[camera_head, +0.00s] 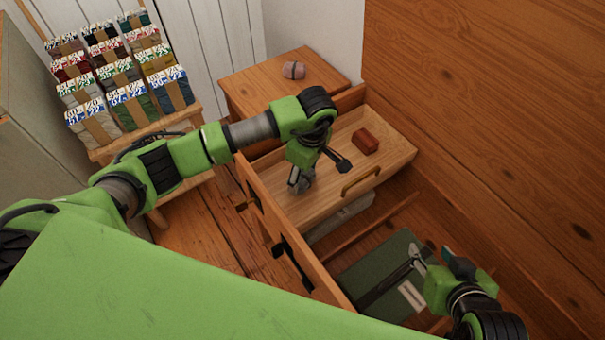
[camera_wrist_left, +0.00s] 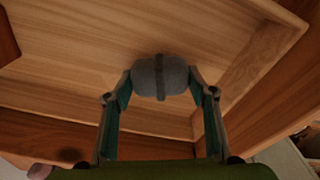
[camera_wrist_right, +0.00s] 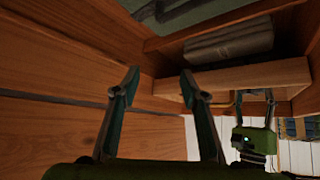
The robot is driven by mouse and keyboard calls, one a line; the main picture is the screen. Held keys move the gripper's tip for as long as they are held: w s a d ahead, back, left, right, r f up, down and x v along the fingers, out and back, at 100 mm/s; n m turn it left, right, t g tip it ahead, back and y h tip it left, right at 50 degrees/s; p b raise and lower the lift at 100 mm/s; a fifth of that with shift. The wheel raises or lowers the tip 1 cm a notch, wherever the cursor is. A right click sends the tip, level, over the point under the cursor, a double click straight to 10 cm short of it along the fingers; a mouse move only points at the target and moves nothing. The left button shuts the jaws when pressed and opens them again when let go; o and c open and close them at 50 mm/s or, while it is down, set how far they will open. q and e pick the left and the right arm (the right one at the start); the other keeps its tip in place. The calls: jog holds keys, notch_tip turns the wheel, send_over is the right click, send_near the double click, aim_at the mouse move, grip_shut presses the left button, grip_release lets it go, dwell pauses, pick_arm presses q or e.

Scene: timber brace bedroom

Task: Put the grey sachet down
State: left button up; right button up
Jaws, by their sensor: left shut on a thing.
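The grey sachet (camera_wrist_left: 161,76), with a dark band around its middle, is between the fingertips of my left gripper (camera_head: 312,178) in the left wrist view. The gripper is shut on it. In the head view the gripper reaches down into the open wooden drawer (camera_head: 400,146), and the sachet is mostly hidden there. The wooden drawer floor is behind the sachet in the left wrist view; I cannot tell whether they touch. My right gripper (camera_wrist_right: 160,76) is open and empty; in the head view it is at the lower right.
A reddish-brown block (camera_head: 365,141) lies in the drawer. A pinkish banded sachet (camera_head: 293,70) lies on the nightstand top (camera_head: 262,76). A green case (camera_head: 385,262) lies below, near my right gripper. A rack of labelled bundles (camera_head: 126,106) stands at the left.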

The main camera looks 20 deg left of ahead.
aim_at(306, 176)
pick_arm(q)
jog(key=o, duration=1.2)
pick_arm(e)
jog(key=shift+w+a+r, duration=0.1)
jog(key=shift+w+r, duration=0.1)
jog(key=shift+w, duration=0.05)
pick_arm(q)
jog(key=r, duration=0.2)
jog(key=r+p, duration=0.1)
jog(key=r, duration=0.2)
jog(key=d+r+p, duration=0.1)
jog(key=r, duration=0.1)
jog(key=shift+r, duration=0.3)
jog(key=shift+s+d+r+p, duration=0.1)
jog(key=shift+r+p, duration=0.1)
jog(key=shift+r, duration=0.95)
jog(key=shift+s+d+r+p, duration=0.1)
jog(key=shift+r+p, duration=0.1)
jog(key=shift+r, duration=0.95)
pick_arm(e)
jog(key=s+d+f+g, duration=0.1)
jog(key=s+g, duration=0.1)
jog(key=s, duration=0.3)
jog(key=s+d+f+g+h, duration=0.1)
jog(key=s+d+f+g, duration=0.1)
jog(key=s, duration=0.3)
jog(key=shift+s+d+f+g, duration=0.15)
jog(key=shift+s+f+g, duration=0.15)
jog(key=shift+g, duration=0.2)
jog(key=shift+r, duration=0.1)
